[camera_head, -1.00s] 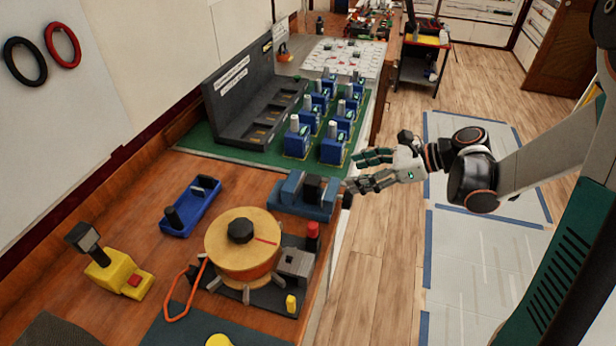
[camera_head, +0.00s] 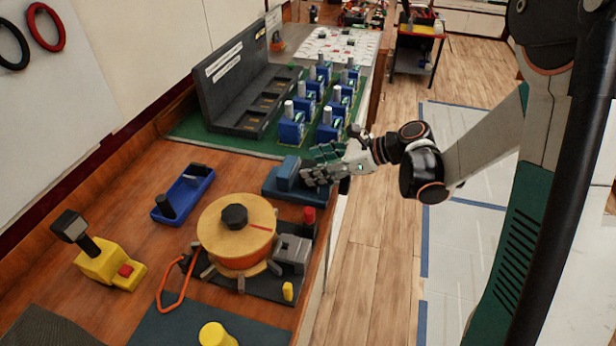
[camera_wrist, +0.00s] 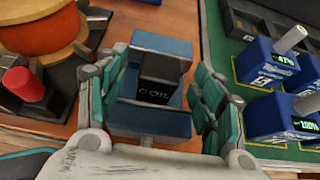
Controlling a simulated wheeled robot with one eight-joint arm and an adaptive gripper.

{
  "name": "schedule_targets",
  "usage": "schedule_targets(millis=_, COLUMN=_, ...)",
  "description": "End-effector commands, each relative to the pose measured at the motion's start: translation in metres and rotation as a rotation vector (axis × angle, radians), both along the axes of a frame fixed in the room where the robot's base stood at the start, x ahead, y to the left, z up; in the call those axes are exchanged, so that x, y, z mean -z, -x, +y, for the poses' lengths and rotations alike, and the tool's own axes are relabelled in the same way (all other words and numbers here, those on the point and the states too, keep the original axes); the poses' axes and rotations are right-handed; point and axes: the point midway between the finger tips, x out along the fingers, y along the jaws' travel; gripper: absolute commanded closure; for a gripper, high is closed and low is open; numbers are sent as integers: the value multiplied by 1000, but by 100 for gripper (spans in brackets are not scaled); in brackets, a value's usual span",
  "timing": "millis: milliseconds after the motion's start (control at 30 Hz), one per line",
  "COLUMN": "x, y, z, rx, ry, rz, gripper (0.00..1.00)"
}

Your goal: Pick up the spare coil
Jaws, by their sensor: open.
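The spare coil is a black block marked COIL (camera_wrist: 158,93), sitting in a blue cradle (camera_wrist: 162,45) on the wooden bench in the wrist view. In the head view the blue cradle (camera_head: 283,178) shows just left of my gripper (camera_head: 318,165), whose hand hides the coil there. In the wrist view my gripper (camera_wrist: 160,72) is open, with its green-padded fingers on the left and right of the cradle and the coil between them. I cannot tell whether the fingers touch the cradle.
A wooden spool (camera_head: 237,230) with a dark knob stands on a black base left of the cradle, with a red knob (camera_head: 309,214) near it. Several blue breakers (camera_head: 291,127) with upright levers stand on a green mat behind. A blue tray (camera_head: 183,195) lies further left.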

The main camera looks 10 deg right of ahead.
Motion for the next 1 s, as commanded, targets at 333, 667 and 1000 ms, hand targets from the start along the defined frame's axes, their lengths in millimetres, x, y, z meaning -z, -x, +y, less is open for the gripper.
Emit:
schedule_targets(millis=333, x=14, y=-10, z=24, rx=1, ry=0, rz=0, gripper=38)
schedule_targets(millis=667, x=14, y=-10, z=23, rx=0, ry=0, rz=-1, gripper=92)
schedule_targets(millis=1000, x=12, y=-9, z=23, rx=0, ry=0, rz=-1, gripper=92)
